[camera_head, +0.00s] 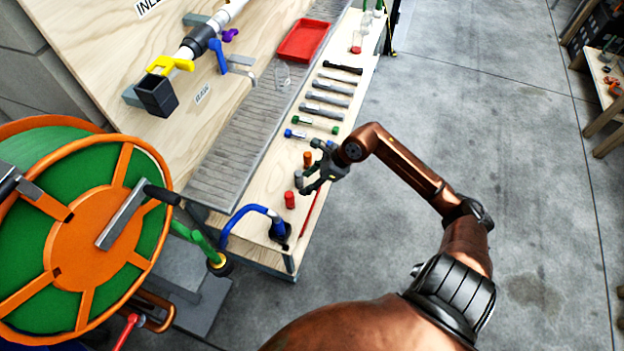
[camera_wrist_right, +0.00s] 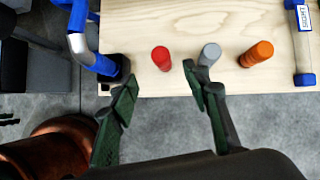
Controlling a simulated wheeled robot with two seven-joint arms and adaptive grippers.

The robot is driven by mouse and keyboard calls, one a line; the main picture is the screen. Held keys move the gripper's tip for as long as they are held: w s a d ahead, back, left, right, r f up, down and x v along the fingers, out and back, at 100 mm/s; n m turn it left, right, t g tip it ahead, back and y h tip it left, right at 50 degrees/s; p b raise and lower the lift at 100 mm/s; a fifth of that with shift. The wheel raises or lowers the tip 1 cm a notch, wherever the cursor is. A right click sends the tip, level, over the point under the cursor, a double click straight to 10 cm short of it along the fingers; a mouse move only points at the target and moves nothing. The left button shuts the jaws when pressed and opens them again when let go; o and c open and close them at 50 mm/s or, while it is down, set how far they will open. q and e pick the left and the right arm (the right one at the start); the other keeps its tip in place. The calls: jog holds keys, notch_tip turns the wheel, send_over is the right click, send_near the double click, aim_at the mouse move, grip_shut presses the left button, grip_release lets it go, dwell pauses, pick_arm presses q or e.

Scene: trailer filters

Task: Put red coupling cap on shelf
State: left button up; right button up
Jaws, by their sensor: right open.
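The red coupling cap (camera_head: 290,200) is a small red cylinder on the light wooden shelf board, near its front end. In the right wrist view the red cap (camera_wrist_right: 161,58) stands beyond the fingertips, roughly between them in the picture. My right gripper (camera_head: 310,176) is open and empty beside the row of caps. Its two green-black fingers (camera_wrist_right: 160,85) show apart in the wrist view, with the board's edge behind them. A grey cap (camera_wrist_right: 209,54) and an orange cap (camera_wrist_right: 257,53) stand to the right of the red one.
A blue hooked tap (camera_head: 252,212) stands at the board's near end, left of the red cap. Several filter cylinders (camera_head: 322,110) lie farther back, near a red tray (camera_head: 303,40). A green and orange reel (camera_head: 85,235) fills the left.

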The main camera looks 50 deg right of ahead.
jog(key=shift+s+d+r, duration=0.15)
jog(key=shift+s+r, duration=0.05)
jog(key=shift+r, duration=0.15)
